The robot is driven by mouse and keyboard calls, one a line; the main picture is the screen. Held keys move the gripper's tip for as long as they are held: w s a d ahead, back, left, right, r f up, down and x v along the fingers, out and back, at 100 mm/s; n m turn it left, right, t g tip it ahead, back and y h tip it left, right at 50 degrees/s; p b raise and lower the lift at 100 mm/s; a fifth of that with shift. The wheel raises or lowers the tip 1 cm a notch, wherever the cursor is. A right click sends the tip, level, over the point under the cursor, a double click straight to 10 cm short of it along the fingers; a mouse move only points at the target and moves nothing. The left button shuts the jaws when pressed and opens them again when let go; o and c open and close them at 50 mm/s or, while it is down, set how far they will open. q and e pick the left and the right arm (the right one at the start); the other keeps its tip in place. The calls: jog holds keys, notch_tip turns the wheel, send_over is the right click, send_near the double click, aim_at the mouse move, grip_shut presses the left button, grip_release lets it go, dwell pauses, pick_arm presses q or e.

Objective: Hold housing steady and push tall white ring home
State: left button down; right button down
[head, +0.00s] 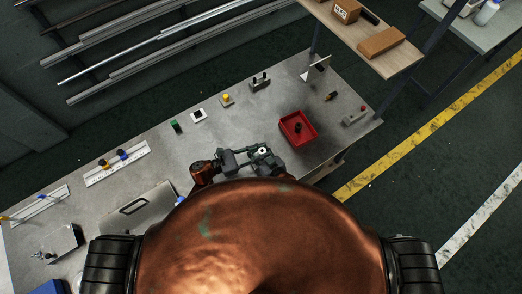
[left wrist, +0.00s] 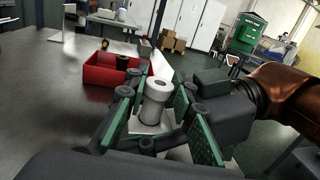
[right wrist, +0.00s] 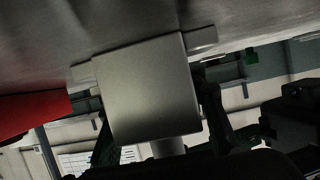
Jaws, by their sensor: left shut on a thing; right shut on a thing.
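The tall white ring (left wrist: 157,92) stands upright over the pale housing (left wrist: 150,129), with its round hole facing up. It also shows in the head view (head: 263,152). My left gripper (left wrist: 158,102) has its green-padded fingers on both sides of the ring and is shut on it. In the right wrist view, the housing (right wrist: 148,90) is a smooth grey block close up, and part of a cylinder shows at its edge. My right gripper (right wrist: 155,130) has a finger at each side of the block and is shut on the housing. How deep the ring sits is hidden.
A red tray (head: 285,122) with a dark part in it stands close by, right of the grippers. Several small parts and fixtures line the back of the bench (head: 225,130). A grey panel with a handle (head: 142,208) lies left of my arms.

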pick_arm(q)
jog(key=shift+f, duration=1.1)
